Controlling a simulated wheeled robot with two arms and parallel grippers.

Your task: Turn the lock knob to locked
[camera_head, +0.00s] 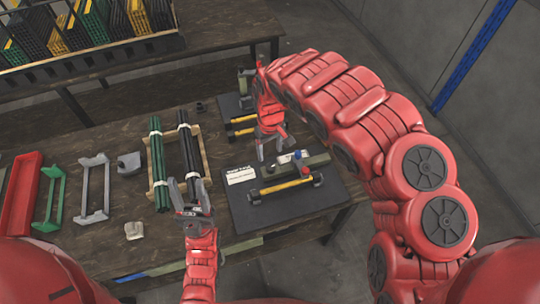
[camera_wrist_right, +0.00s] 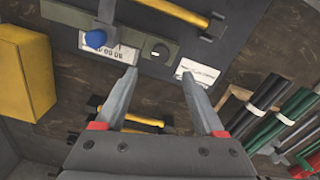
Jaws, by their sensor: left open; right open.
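The near rivet press has a dark base plate (camera_head: 265,213), a green body (camera_head: 312,163) and a yellow-and-black lever bar (camera_head: 287,187). I cannot tell which one is the lock knob. My right gripper (camera_head: 273,152) is open above the press; its fingertips (camera_wrist_right: 160,74) appear just below the black knob in the wrist view, apart from it. My left gripper (camera_head: 185,186) is open and empty near the table's front edge.
A second press (camera_head: 241,125) stands behind. A white label card (camera_head: 240,175) lies on the near plate. Dark rods (camera_head: 188,148) and green rods (camera_head: 159,165) lie in a wooden rack, left of the press. Brackets (camera_head: 94,188) and a red tray (camera_head: 20,190) are further left.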

